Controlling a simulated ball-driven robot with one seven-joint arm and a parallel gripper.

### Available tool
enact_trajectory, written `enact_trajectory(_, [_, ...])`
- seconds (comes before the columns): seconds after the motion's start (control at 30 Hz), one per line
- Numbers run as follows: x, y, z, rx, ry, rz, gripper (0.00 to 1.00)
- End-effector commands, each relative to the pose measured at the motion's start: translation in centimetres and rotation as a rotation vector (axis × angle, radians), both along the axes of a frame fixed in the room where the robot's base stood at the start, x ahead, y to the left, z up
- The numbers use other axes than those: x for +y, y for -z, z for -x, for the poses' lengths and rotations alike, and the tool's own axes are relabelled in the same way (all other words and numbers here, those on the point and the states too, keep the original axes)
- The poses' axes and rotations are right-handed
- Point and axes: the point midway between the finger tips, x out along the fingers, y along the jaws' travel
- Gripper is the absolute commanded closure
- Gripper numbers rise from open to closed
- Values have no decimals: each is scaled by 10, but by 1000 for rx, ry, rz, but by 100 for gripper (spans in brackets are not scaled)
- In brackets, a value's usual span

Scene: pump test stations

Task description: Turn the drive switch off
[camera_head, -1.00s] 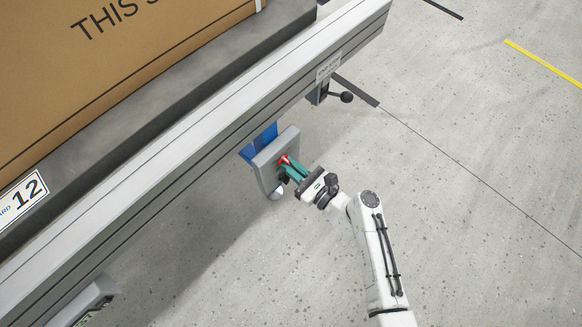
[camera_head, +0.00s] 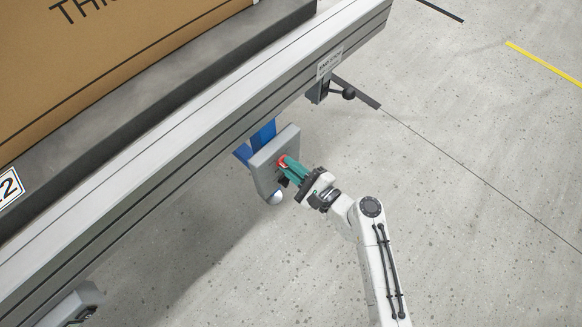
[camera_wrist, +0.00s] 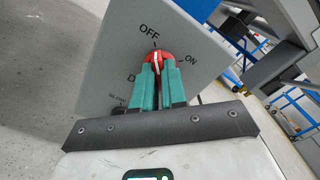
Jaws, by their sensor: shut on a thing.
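The drive switch is a red round knob with a white line (camera_wrist: 157,58) on a grey control panel (camera_wrist: 120,75). In the wrist view, OFF is printed above the knob and ON to its right. The white line points up, towards the OFF mark. My gripper (camera_wrist: 159,75) is shut on the knob with its green fingers, which hide its lower part. In the head view the gripper (camera_head: 287,165) reaches the red knob (camera_head: 283,160) from the lower right; the panel (camera_head: 263,172) hangs at the side of a conveyor.
The conveyor's metal side rail (camera_head: 200,150) runs diagonally above the panel. A large cardboard box (camera_head: 90,75) sits on it. A small lever with a black ball (camera_head: 348,94) sticks out under the rail to the right. The floor (camera_head: 470,220) on the right is clear.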

Motion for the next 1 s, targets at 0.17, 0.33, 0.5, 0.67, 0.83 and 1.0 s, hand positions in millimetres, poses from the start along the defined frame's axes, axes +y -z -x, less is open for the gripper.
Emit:
enact_trajectory(0.17, [0, 1, 0, -20, 0, 17, 100])
enact_trajectory(0.33, [-1, 1, 0, -24, 0, 21, 100])
enact_trajectory(0.5, [0, 1, 0, -24, 1, 21, 100])
enact_trajectory(0.67, [0, 1, 0, -23, 1, 21, 80])
enact_trajectory(0.83, [0, 0, 0, -24, 0, 20, 64])
enact_trajectory(1.0, [0, 0, 0, -23, -1, 19, 63])
